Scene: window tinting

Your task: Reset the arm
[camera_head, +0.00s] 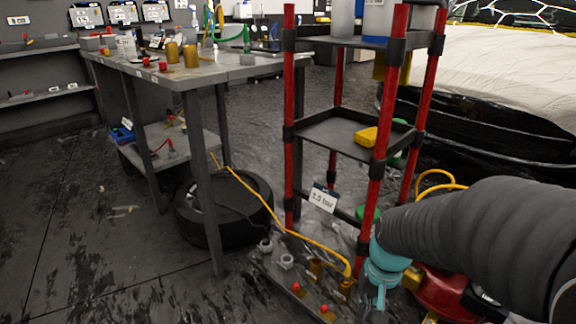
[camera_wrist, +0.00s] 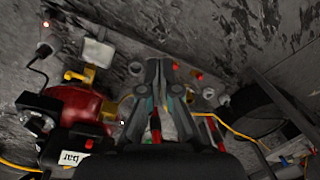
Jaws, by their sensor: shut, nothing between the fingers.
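My arm (camera_head: 470,235), in a dark ribbed sleeve, reaches in from the right edge of the head view. Its teal wrist end points down at the lower right, in front of the red-post shelf rack. My gripper (camera_head: 380,297) hangs below it, above the grey floor-level plate with brass and red-tipped fittings. In the wrist view my gripper (camera_wrist: 164,70) shows its two fingers close together, shut with nothing held. The fingers hide part of the plate behind them.
A red compressor tank (camera_head: 440,290) lies right beside my gripper. The red-post rack (camera_head: 372,150) holds a yellow item. A workbench (camera_head: 190,75) stands left, a black tire (camera_head: 222,205) under it. A yellow hose (camera_head: 270,205) crosses the floor. The left floor is mostly clear.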

